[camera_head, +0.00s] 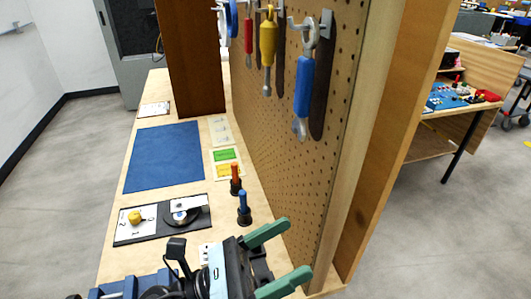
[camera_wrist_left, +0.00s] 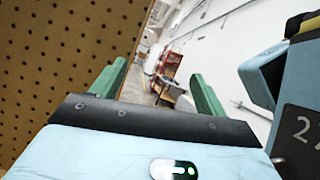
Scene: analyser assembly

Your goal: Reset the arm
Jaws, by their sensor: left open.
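My left gripper (camera_head: 278,260) is in the lower middle of the head view, low beside the pegboard near the front end of the bench. Its two green fingers are spread wide apart with nothing between them. In the left wrist view the same gripper (camera_wrist_left: 158,85) shows both green fingers apart, with empty space between and the pegboard (camera_wrist_left: 60,60) close on the left. My right gripper is not in the head view. A light blue part with dark trim stands at the right edge of the wrist view; I cannot tell what it belongs to.
The wooden bench (camera_head: 118,222) holds a blue mat (camera_head: 165,155), a black tray (camera_head: 125,236) with a yellow knob, and orange (camera_head: 235,178) and blue (camera_head: 243,203) upright tools. Tools hang on the pegboard (camera_head: 283,150). Open floor lies left of the bench.

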